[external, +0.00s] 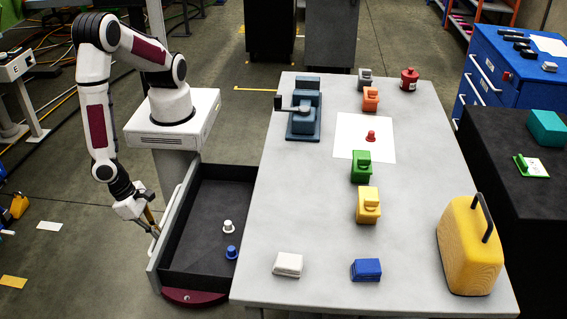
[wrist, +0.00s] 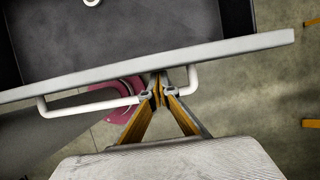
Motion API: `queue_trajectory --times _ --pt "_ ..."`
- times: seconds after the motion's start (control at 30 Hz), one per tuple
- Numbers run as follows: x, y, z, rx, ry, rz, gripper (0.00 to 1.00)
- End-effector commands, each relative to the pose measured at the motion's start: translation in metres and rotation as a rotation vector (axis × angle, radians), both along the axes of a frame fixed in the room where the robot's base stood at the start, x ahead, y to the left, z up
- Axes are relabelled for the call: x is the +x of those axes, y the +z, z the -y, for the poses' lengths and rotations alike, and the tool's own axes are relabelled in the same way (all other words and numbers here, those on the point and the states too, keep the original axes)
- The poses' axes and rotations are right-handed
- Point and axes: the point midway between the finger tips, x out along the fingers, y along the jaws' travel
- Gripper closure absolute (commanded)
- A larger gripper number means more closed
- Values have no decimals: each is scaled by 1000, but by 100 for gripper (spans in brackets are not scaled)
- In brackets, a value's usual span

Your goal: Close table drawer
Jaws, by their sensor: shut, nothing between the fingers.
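The table drawer (external: 172,232) is pulled out to the left of the grey table (external: 300,210). Its dark tray holds a small white piece (external: 228,226) and a small blue piece (external: 231,252). My gripper (external: 154,229) is low on the outer side of the drawer front. In the wrist view, my gripper (wrist: 158,92) is shut, with its tips together at the white drawer handle (wrist: 85,109) and close to the front panel (wrist: 230,47). The fingers hide part of the handle. I cannot tell whether they touch it.
Green (external: 361,167), yellow (external: 368,205) and orange (external: 370,99) blocks, a blue-grey vise (external: 304,122) and a yellow case (external: 470,245) stand on the table. A dark red round base (external: 190,297) lies below the drawer. The floor left of the drawer is mostly clear.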

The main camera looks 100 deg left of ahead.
Motion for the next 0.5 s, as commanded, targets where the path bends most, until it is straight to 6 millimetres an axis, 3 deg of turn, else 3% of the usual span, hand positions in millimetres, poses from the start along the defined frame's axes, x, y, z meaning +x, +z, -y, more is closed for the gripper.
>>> queue_trajectory --times 0.27,0.5 --pt "21 0 0 0 2 0 100" --pt "60 0 -1 0 6 1 100"
